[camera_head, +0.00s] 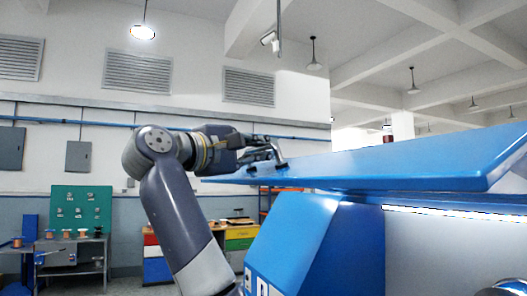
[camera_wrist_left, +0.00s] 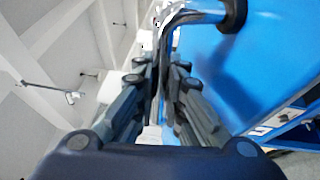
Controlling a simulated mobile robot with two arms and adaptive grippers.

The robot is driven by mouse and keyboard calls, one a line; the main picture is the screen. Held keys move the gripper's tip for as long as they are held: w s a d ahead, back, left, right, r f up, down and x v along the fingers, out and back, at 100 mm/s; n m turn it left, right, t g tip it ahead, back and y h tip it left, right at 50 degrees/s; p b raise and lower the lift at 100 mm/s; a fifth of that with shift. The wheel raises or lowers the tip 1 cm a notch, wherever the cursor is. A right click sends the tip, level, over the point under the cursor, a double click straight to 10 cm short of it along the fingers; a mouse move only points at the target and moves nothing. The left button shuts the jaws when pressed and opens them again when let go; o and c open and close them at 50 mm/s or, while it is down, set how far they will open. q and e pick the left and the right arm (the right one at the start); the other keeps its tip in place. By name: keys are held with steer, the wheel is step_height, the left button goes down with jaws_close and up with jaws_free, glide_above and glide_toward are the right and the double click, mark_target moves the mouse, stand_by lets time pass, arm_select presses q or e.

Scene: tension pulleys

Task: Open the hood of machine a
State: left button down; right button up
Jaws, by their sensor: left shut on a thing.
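The blue hood (camera_head: 400,160) of the machine is raised in the head view, spreading from the middle to the right edge. Its front edge stands clear above the blue machine body (camera_head: 310,240), with a gap between them. My left gripper (camera_head: 270,157) is at the hood's near left end, shut on the metal handle (camera_head: 279,152). In the left wrist view my gripper (camera_wrist_left: 160,75) has its fingers closed around the bent metal handle (camera_wrist_left: 190,14), beside the blue hood surface (camera_wrist_left: 255,70). My right gripper is not in view.
A green board (camera_head: 80,210) and a workbench (camera_head: 72,255) with spools stand at the back left. Coloured drawers (camera_head: 157,262) stand behind my left arm. Lamps hang from the ceiling.

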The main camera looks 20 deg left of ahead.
arm_select(q)
steer(key=c, duration=1.7)
jaws_free()
steer(key=shift+o, duration=0.2)
steer(key=shift+s, duration=0.1)
steer(key=v, duration=1.2)
steer(key=shift+r, duration=0.1)
